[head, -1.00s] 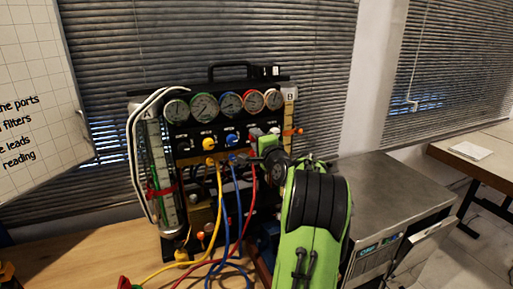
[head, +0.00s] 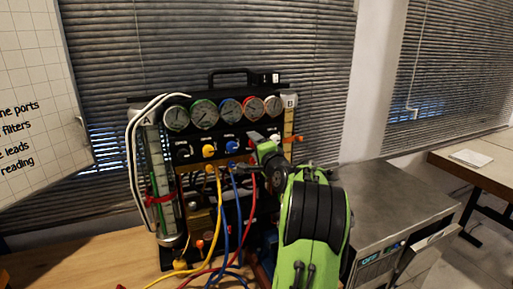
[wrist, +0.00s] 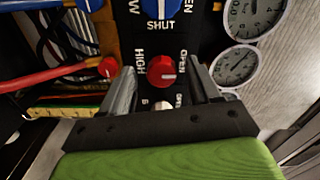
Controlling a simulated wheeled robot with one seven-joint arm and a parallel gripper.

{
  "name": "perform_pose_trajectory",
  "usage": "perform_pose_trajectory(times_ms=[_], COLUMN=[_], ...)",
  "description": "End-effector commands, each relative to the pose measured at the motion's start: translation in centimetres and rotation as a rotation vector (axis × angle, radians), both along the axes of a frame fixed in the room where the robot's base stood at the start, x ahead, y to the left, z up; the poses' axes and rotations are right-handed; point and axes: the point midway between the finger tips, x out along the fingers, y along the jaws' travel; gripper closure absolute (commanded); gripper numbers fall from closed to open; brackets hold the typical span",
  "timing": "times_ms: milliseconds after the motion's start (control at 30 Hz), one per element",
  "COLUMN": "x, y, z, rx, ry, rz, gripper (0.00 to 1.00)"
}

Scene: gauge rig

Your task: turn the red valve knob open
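The red valve knob (wrist: 161,71) is on the black panel in the wrist view, with a pale pointer mark and the words HIGH and OPEN beside it. My gripper (wrist: 162,78) is open, with one finger on each side of the knob. Gaps show between the knob and both fingers; I cannot tell the depth of the fingertips against it. In the head view my gripper (head: 258,147) is at the right part of the gauge rig (head: 182,150) and hides the red knob.
A blue knob (wrist: 160,8) is beside the red one, and a pale knob (wrist: 163,104) is partly hidden by my gripper. Gauges (wrist: 235,66) line the panel. Yellow, blue and red hoses (head: 252,205) hang below the knobs. A metal cabinet (head: 395,195) stands at the right.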

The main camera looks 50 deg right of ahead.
Motion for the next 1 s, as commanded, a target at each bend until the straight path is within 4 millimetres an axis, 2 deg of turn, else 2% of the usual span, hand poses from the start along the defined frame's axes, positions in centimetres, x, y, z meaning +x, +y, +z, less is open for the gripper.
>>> perform_pose_trajectory(times_ms=[267, 367, 733, 867, 1000], x=[-0.4, -1.9, -10.7, -12.7, -13.5], y=[0.2, 1.0, 6.2, 7.5, 8.0], z=[0.1, 0.0, -0.2, -0.1, 0.0], rx=[-0.001, -0.001, 0.000, 0.000, -0.001], ry=[-0.002, -0.002, -0.001, -0.001, -0.001], rz=[-0.001, -0.004, -0.006, -0.004, -0.001], gripper=[0.39, 0.39, 0.39, 0.39, 0.39])
